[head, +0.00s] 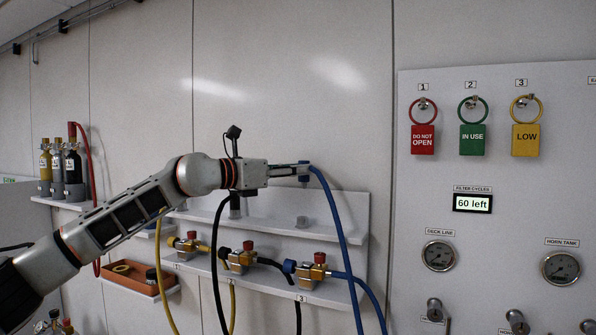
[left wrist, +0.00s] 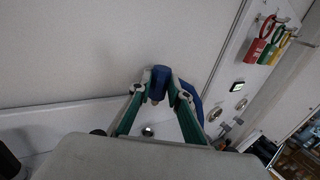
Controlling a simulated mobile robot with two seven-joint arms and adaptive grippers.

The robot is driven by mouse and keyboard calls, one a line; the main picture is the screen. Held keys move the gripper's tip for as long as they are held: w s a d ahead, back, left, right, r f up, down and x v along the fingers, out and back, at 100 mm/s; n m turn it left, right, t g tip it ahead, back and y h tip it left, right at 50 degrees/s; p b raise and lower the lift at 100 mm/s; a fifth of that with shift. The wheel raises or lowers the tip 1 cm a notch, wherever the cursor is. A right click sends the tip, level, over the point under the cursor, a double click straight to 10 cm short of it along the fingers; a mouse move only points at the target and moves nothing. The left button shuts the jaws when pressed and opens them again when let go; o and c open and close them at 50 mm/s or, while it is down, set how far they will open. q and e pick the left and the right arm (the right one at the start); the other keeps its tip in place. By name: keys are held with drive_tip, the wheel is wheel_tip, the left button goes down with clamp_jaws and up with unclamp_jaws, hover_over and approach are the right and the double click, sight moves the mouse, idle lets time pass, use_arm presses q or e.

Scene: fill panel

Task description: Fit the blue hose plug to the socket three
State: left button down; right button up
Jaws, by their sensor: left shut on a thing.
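My left gripper (head: 304,170) is shut on the blue hose plug (head: 304,179), above the upper shelf of the wall panel. In the left wrist view, the blue plug (left wrist: 159,82) sits between the two green fingers of the left gripper (left wrist: 158,90). The blue hose (head: 335,220) arcs from the plug down to the right. Socket three (head: 312,272) is a brass fitting with a red knob and a blue left end, over the label 3, below the gripper and apart from the plug. My right gripper is not in view.
Similar brass fittings with yellow (head: 188,244) and black (head: 240,258) ends sit to the left. A black hose (head: 217,250) hangs under my wrist. A gauge panel (head: 480,220) stands right.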

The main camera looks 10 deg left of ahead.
use_arm(q)
drive_tip(key=shift+s+a+r, duration=0.1)
drive_tip(key=shift+s, duration=0.05)
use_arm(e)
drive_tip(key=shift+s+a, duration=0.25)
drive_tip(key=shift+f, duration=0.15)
use_arm(q)
wheel_tip(320, 180, down, 5)
drive_tip(key=b, duration=0.4)
drive_tip(key=shift+f, duration=0.35)
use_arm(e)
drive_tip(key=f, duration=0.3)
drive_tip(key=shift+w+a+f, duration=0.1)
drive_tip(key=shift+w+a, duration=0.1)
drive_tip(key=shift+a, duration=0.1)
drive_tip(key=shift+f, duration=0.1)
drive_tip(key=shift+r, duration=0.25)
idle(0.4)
